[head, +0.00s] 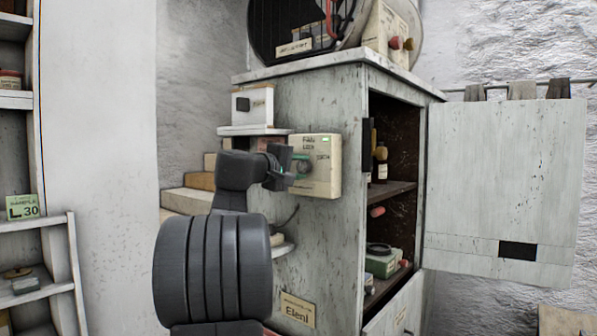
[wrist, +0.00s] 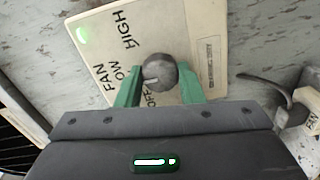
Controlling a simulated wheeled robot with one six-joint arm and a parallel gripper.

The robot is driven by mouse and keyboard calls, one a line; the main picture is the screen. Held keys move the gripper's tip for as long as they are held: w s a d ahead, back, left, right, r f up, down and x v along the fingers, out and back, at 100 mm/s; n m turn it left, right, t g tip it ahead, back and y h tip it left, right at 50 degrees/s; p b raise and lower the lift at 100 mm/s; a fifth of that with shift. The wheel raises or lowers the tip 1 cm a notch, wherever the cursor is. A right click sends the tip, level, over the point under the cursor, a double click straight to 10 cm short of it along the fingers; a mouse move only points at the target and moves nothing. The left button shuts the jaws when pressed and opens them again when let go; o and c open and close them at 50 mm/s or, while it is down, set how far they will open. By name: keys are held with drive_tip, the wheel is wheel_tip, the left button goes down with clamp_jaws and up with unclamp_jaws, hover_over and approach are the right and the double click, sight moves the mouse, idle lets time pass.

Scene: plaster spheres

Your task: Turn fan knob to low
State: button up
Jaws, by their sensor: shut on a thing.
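The fan control box (head: 328,180) is a cream panel on the side of the pale cabinet, with a small green light lit at its top. In the wrist view the panel (wrist: 205,30) carries the words FAN, LOW, HIGH and a partly covered OFF. The round grey fan knob (wrist: 158,68) sits between the two green fingers of my gripper (wrist: 159,82), which is shut on it. A pale mark on the knob lies at its lower left, near OFF. In the head view my gripper (head: 285,168) reaches the box from the left and partly hides the knob.
The cabinet (head: 345,110) has an open door (head: 503,180) at the right, with bottles and boxes on its inner shelves. A white box (head: 253,104) sits on a small ledge above left of my gripper. A large round fan (head: 300,25) stands on top.

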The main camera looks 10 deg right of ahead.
drive_tip(key=shift+f, duration=0.1)
drive_tip(key=o, duration=1)
drive_tip(key=b+v, duration=0.2)
drive_tip(key=v, duration=1.2)
drive_tip(key=shift+d, duration=0.1)
drive_tip(key=p+x, duration=0.2)
drive_tip(key=x, duration=1.2)
